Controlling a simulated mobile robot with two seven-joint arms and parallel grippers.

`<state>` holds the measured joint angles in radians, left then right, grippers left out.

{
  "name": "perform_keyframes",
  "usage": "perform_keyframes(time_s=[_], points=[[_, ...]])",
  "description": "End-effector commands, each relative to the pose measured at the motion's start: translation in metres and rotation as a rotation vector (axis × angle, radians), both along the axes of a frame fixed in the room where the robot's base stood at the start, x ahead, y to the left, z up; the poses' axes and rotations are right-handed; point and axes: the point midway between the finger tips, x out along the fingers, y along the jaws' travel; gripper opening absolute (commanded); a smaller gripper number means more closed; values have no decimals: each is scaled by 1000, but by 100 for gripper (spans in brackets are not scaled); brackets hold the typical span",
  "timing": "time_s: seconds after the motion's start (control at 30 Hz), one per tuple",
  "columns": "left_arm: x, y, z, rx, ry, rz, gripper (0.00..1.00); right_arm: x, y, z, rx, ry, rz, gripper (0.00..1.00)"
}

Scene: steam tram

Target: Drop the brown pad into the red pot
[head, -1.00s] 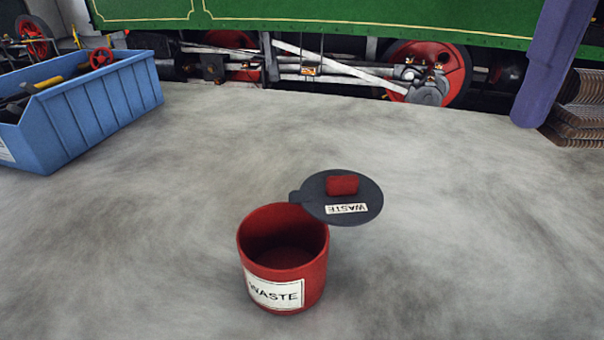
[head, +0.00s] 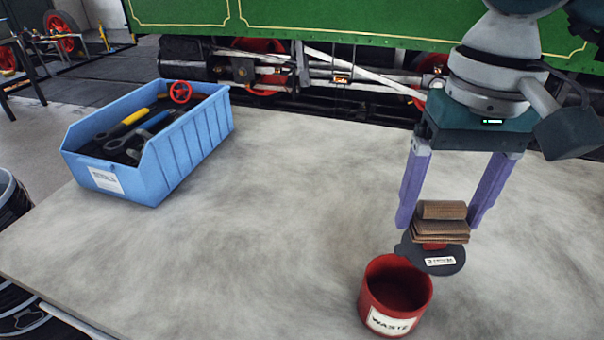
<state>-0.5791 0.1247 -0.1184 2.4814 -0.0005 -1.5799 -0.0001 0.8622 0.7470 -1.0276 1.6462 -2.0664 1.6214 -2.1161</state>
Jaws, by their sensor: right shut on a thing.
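The brown pad (head: 441,222), a ribbed, folded-looking stack, is between the two purple fingers of my right gripper (head: 440,218). The gripper points down and is shut on the pad. The red pot (head: 372,293) stands upright on the table, with a "WASTE" label on its front and its mouth open. Its dark round lid (head: 443,262) is swung aside at the back right of the pot. In the picture the pad overlaps the lid and its red knob and lies up and to the right of the pot mouth; its exact height is unclear. My left gripper is not in view.
A blue bin (head: 190,150) with tools and a red handwheel stands at the back left of the grey table (head: 265,230). The middle of the table is clear. A green locomotive (head: 330,25) stands behind the table. Dark round containers are at the lower left edge.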

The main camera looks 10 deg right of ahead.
Motion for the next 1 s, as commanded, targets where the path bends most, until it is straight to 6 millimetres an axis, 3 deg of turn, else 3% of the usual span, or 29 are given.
perform_keyframes(time_s=[0.13, 0.6, 0.93, 0.97, 1.0], points=[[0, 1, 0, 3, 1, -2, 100, -2, -4, -9, -1, 1, -11, 30], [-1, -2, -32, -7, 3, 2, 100, -2, -3, -60, 0, 1, -9, 30], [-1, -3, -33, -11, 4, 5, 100, -1, -3, -63, 1, 0, -8, 30], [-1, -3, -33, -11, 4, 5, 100, -1, -3, -63, 1, 0, -8, 84], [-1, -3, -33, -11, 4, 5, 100, -1, -3, -63, 1, 0, -8, 88]])
